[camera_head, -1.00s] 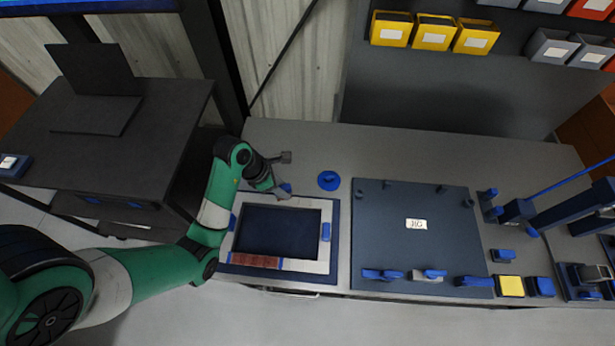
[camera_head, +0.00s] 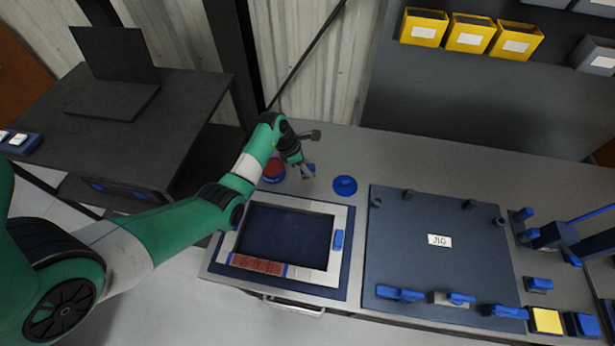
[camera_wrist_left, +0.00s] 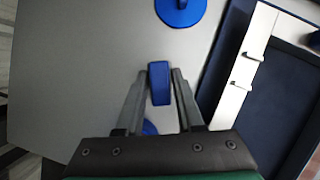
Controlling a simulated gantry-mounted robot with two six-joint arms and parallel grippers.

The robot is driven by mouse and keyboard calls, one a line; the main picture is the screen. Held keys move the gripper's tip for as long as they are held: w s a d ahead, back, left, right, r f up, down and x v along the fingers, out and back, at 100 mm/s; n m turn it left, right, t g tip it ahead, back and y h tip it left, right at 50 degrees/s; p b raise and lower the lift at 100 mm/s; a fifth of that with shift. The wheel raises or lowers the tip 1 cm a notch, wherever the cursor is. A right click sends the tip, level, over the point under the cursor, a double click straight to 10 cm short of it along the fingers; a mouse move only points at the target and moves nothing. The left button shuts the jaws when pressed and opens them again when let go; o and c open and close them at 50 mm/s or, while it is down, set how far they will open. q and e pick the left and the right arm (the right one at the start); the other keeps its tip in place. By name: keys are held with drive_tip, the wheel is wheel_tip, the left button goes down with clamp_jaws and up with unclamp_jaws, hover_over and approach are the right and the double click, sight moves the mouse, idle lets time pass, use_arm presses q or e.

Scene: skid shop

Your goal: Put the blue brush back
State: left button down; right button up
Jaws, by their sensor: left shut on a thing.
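My left gripper (camera_head: 306,172) is shut on the blue brush (camera_head: 311,168) above the grey bench, behind the framed tray. In the left wrist view, the brush's blue end (camera_wrist_left: 159,82) sits between the two fingertips (camera_wrist_left: 160,90); another blue part shows lower down between the fingers. A round blue stand (camera_head: 345,186) with a short post is on the bench just right of the gripper, apart from it. It also shows at the top of the left wrist view (camera_wrist_left: 181,10). A blue pot with red contents (camera_head: 273,170) stands left of the gripper. My right gripper is out of view.
The framed tray (camera_head: 340,215) with a dark inset lies in front of the gripper. A dark jig plate (camera_head: 440,270) with blue clamps is to the right. A small grey fixture (camera_head: 310,135) stands behind the gripper. The bench behind the stand is clear.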

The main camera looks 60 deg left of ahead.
use_arm(q)
drive_tip(key=shift+w+a+f+b, duration=0.1)
drive_tip(key=shift+f+b, duration=0.85)
drive_tip(key=shift+f, duration=0.75)
drive_tip(key=shift+f, duration=0.15)
drive_tip(key=c, duration=0.5)
unclamp_jaws()
drive_tip(key=shift+c, duration=0.2)
